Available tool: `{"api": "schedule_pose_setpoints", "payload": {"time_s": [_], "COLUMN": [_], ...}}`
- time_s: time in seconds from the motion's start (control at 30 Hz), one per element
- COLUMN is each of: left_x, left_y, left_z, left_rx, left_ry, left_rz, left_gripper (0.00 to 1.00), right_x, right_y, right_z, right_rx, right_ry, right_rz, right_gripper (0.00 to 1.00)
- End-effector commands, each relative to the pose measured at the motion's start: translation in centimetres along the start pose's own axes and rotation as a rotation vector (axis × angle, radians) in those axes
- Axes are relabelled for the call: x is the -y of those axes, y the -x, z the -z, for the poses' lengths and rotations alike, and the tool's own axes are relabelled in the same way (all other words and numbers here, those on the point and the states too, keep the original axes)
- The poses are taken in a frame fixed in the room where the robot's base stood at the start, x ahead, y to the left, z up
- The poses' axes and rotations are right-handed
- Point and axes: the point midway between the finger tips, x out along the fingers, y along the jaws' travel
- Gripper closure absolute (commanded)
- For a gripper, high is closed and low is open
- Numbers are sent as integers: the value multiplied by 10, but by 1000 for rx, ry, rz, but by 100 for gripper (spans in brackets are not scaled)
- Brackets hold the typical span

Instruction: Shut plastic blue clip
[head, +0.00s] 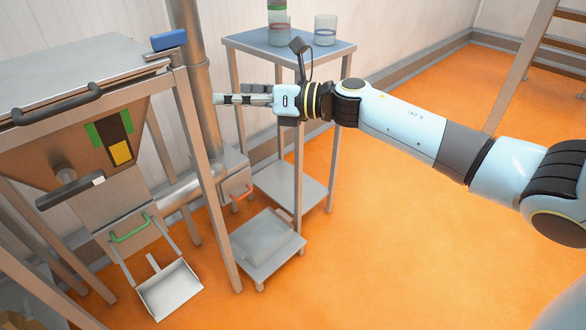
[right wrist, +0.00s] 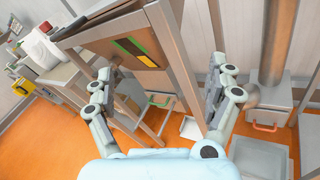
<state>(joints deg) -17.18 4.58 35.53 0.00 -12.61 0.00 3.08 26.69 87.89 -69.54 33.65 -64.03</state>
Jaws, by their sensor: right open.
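A small blue piece (head: 168,40) sits at the top corner of the metal frame, beside the hopper machine, in the head view. It is the only separate blue item that I see, but I cannot tell if it is the clip, or if it is open or shut. My right gripper (head: 215,99) reaches in from the right, below and to the right of the blue piece and apart from it. In the right wrist view my right gripper (right wrist: 166,78) has its two fingers spread wide with nothing between them. My left gripper is not in view.
The hopper machine (head: 62,130) with dark handles stands at left, behind a metal leg (head: 205,175). A vertical pipe (head: 188,60) rises behind. A side table (head: 250,40) carries jars (head: 325,30). A scoop tray (head: 170,290) sits low. Orange floor at right is clear.

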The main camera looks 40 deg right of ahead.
Motion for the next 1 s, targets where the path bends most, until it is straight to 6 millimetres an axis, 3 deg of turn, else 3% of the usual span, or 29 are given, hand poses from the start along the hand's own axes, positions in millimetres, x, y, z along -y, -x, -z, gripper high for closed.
{"api": "schedule_pose_setpoints", "payload": {"time_s": [0.6,1.0], "left_x": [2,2], "left_y": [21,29], "left_z": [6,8], "left_rx": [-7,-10], "left_ry": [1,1], "left_rz": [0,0], "left_gripper": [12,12], "right_x": [35,47], "right_y": [46,84], "right_z": [125,196], "right_rx": [20,58], "right_ry": [-601,-931], "right_rz": [243,416], "right_gripper": [12,12]}}
